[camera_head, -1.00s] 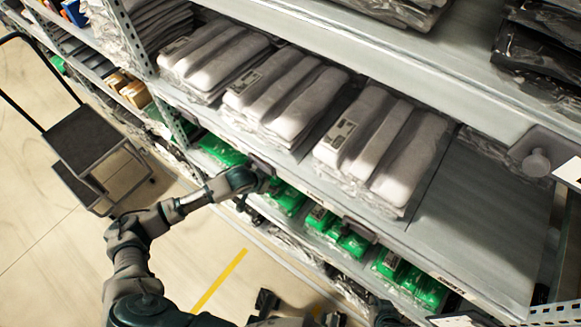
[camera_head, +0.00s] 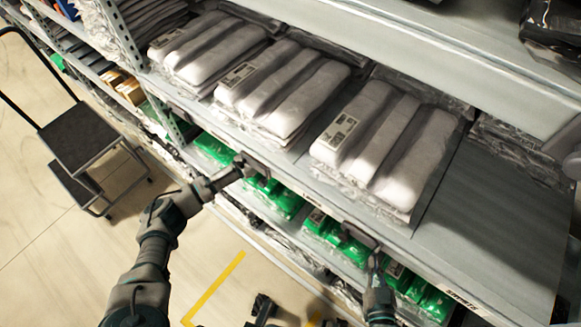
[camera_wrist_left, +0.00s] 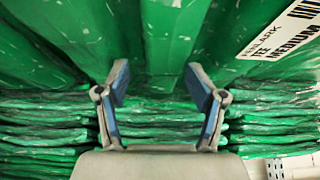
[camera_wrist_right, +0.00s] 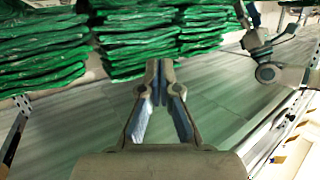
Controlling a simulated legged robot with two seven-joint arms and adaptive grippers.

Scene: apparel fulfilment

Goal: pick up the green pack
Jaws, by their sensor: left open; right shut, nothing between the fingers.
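Green packs lie in stacks on the shelf below the white packs; one stack (camera_head: 283,198) shows near my left gripper (camera_head: 243,166) in the head view. In the left wrist view, my left gripper (camera_wrist_left: 160,88) is open, its blue-padded fingers in front of a stack of green packs (camera_wrist_left: 165,35) with a white label at the upper right. I cannot tell whether they touch. My right gripper (camera_head: 374,252) is at the same shelf's front, further right. In the right wrist view, my right gripper (camera_wrist_right: 158,80) is shut and empty, before other green stacks (camera_wrist_right: 135,40).
White packs (camera_head: 370,140) fill the shelf above, with bare shelf (camera_head: 500,225) to their right. A grey shelf board (camera_wrist_right: 90,120) lies bare around my right fingers. A dark step cart (camera_head: 78,140) stands on the floor at left, near a yellow floor line (camera_head: 215,288).

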